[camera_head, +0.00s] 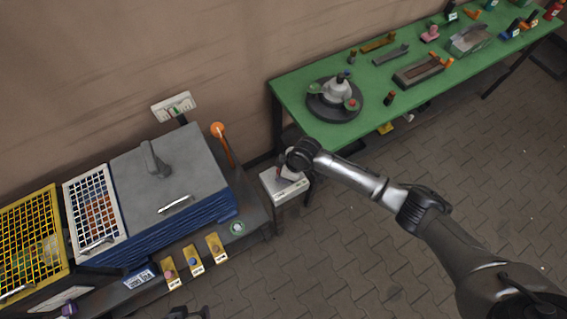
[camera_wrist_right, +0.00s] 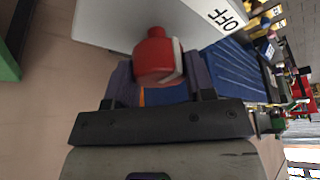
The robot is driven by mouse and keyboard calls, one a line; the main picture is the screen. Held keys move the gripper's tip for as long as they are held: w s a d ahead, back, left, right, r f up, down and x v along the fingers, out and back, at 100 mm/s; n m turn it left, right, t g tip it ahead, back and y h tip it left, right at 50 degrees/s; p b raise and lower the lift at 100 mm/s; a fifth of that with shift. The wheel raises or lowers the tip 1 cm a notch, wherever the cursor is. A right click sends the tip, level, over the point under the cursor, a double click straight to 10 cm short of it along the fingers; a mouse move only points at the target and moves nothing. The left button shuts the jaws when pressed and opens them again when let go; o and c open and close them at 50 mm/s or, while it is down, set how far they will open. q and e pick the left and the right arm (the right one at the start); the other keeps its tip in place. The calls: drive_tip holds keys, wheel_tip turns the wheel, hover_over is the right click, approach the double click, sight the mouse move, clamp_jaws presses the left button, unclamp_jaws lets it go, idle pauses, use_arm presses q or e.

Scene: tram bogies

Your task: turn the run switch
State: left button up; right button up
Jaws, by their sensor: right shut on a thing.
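The run switch is a pale grey box (camera_head: 290,190) with a red handle, standing between the blue-sided machine and the green table. In the right wrist view the box (camera_wrist_right: 120,25) carries an "OFF" label, and the red handle (camera_wrist_right: 155,58) sits between my fingers. My right gripper (camera_wrist_right: 157,80) is shut on this red handle. In the head view my right arm reaches in from the lower right, and its wrist hides most of the handle. A dark part at the bottom edge (camera_head: 188,313) looks like the tip of my left gripper; its opening is unclear.
The grey-lidded blue machine (camera_head: 165,170) stands left of the switch, with an orange-knobbed lever (camera_head: 218,130) beside it. The green table (camera_head: 310,125) with a round fixture and several tools is behind right. Paved floor (camera_head: 350,250) in front is clear.

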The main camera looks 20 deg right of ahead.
drive_tip(key=m+p, duration=0.1)
drive_tip(key=p, duration=0.1)
drive_tip(key=m+h+p, duration=0.1)
drive_tip(key=m+p, duration=0.1)
drive_tip(key=m+t+p, duration=0.1)
drive_tip(key=m+p, duration=0.1)
drive_tip(key=shift+a+r+h+p, duration=0.1)
drive_tip(key=shift+r+h+p, duration=0.2)
drive_tip(key=m+p, duration=0.2)
drive_tip(key=shift+f+m+t+h, duration=0.1)
drive_tip(key=shift+m+t+h, duration=0.3)
drive_tip(key=shift+f+m+p, duration=0.1)
drive_tip(key=shift+m+p, duration=0.25)
drive_tip(key=shift+m, duration=0.05)
drive_tip(key=o, duration=0.9)
drive_tip(key=shift+f, duration=0.1)
